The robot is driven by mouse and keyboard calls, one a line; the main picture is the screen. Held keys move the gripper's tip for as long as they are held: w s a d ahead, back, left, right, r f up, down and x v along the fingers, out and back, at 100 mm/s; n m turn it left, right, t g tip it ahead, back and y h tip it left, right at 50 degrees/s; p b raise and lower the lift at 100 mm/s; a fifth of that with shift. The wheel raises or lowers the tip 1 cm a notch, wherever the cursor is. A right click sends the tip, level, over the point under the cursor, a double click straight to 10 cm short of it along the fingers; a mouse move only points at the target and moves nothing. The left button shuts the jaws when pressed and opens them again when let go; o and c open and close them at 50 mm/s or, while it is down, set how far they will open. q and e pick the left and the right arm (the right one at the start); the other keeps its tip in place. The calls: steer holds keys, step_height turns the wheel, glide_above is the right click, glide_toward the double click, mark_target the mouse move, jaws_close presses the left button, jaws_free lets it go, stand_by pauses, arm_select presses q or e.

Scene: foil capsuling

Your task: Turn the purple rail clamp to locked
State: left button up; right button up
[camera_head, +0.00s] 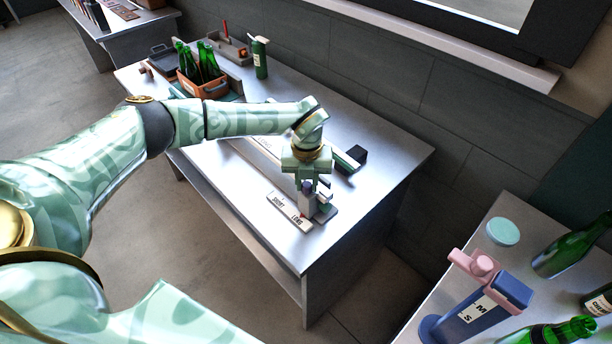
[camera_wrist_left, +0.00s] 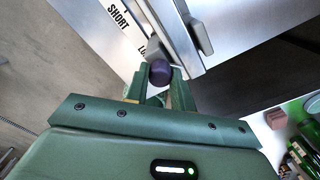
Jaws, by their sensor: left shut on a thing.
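The purple rail clamp shows as a round dark purple knob (camera_wrist_left: 160,72) between my left fingertips in the left wrist view. My left gripper (camera_wrist_left: 160,80) is shut on it. In the head view my left gripper (camera_head: 307,186) points down at the near right part of the steel table, over the clamp's small fixture. The fingers hide most of the clamp there. A pale plate (camera_head: 287,211) marked SHORT and LONG lies beside it. Whether the clamp stands at locked cannot be told. My right gripper is not in view.
An orange crate (camera_head: 213,92) with green bottles stands at the table's far left, near a green canister (camera_head: 261,58). A black-ended block (camera_head: 352,157) lies behind my gripper. A second table at lower right holds a blue and pink device (camera_head: 478,295) and green bottles (camera_head: 571,247).

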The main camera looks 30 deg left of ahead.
mark_target(307, 184)
arm_select(q)
steer(key=n+p, duration=0.2)
steer(key=n, duration=0.1)
steer(key=n+p, duration=0.1)
steer(key=shift+w+r+n, duration=0.1)
steer(key=shift+r+n, duration=0.15)
steer(key=shift+n, duration=0.05)
steer(key=n+p, duration=0.2)
steer(key=n, duration=0.2)
steer(key=shift+f, duration=0.1)
steer(key=shift+n+p, duration=0.3)
steer(key=o, duration=1)
steer(key=shift+f, duration=0.1)
step_height(307, 184, up, 16)
